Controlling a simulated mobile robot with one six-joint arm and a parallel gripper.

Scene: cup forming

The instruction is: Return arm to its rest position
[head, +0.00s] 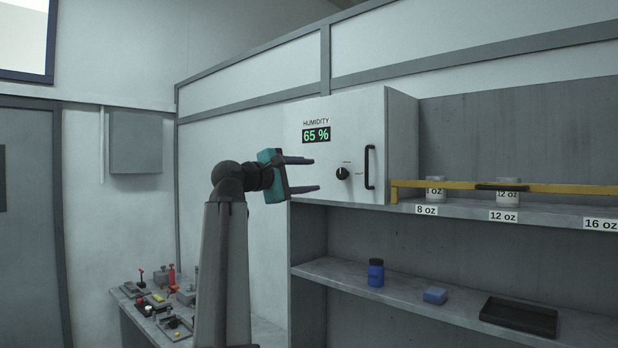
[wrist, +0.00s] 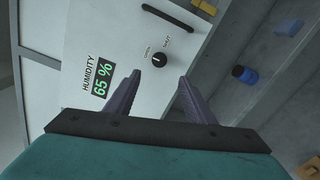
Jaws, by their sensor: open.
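My gripper (head: 318,174) is raised in front of the white humidity cabinet, its two dark fingers spread apart and pointing right in the head view. In the wrist view my gripper (wrist: 170,82) is open, with nothing between its fingers. The cabinet (head: 300,170) has a display (head: 316,134) reading 65 %, a black knob (head: 343,173) and a black door handle (head: 370,167). Its door looks closed. The knob also shows just beyond the fingertips in the wrist view (wrist: 160,60); I cannot tell the gap.
A yellow bar (head: 550,188) runs across the upper shelf before cups labelled 8 oz and 12 oz. The lower shelf (head: 410,292) holds a blue bottle (head: 376,273), a blue block (head: 435,295) and a black tray (head: 518,316). Small tools crowd a bench (head: 135,312) at lower left.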

